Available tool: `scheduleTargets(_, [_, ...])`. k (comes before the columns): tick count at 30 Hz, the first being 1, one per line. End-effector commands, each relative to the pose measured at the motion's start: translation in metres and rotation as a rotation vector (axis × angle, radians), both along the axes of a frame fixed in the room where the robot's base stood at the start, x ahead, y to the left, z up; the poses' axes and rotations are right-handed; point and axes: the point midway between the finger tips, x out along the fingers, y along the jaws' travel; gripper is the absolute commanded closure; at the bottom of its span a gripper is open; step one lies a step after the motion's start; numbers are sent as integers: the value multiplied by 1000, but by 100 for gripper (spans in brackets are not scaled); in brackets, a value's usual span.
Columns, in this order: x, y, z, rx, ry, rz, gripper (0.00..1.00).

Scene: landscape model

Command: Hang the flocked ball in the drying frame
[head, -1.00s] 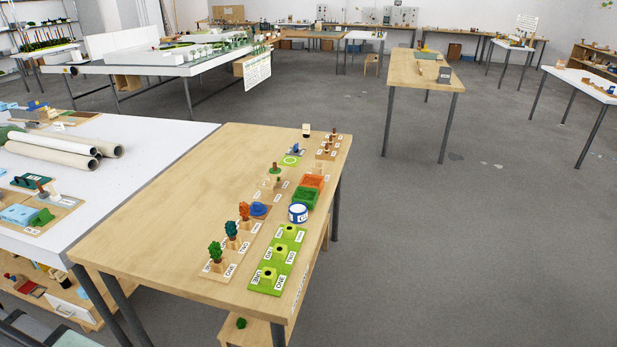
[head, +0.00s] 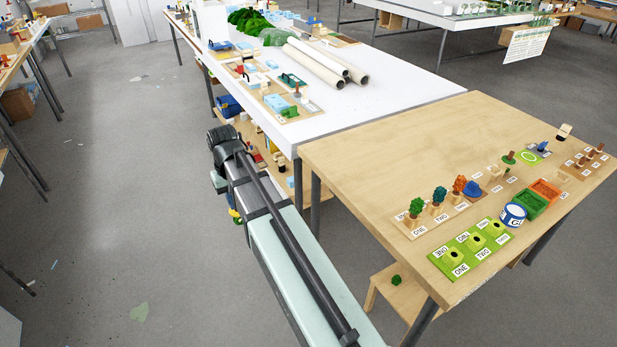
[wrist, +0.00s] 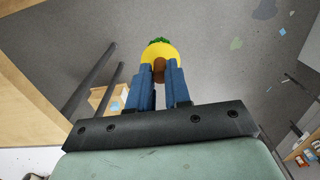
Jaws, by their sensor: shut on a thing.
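In the wrist view my gripper (wrist: 159,75) is shut, its two blue fingers around the brown part of a yellow rounded thing (wrist: 161,54) with a rough green top. This looks like the flocked ball; the fingers hide part of it. In the head view my arm reaches up the middle, and a small bit of yellow (head: 235,216) shows beside it, low in front of the shelf. The gripper itself is mostly hidden there by the arm. I cannot tell for sure which thing is the drying frame.
A white table (head: 395,75) with long rolls (head: 315,62) stands beyond the arm. A wooden table (head: 375,150) at right carries small trees, a green board (head: 470,247) and a blue-white tin (head: 513,214). A green lump (head: 396,281) lies on a low stool. Floor at left is largely clear.

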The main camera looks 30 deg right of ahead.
Motion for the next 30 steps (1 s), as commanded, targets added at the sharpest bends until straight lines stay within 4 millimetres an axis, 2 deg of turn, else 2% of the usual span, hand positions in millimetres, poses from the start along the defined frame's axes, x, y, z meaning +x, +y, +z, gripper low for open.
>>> scheduleTargets(4, [12, -18, 2, 0, 0, -20, 99])
scheduleTargets(8, [29, -51, 5, 0, 0, -58, 99])
scheduleTargets(19, [70, -177, 15, 0, 0, -180, 99])
scheduleTargets(30, [85, -318, 26, 0, 0, -304, 99])
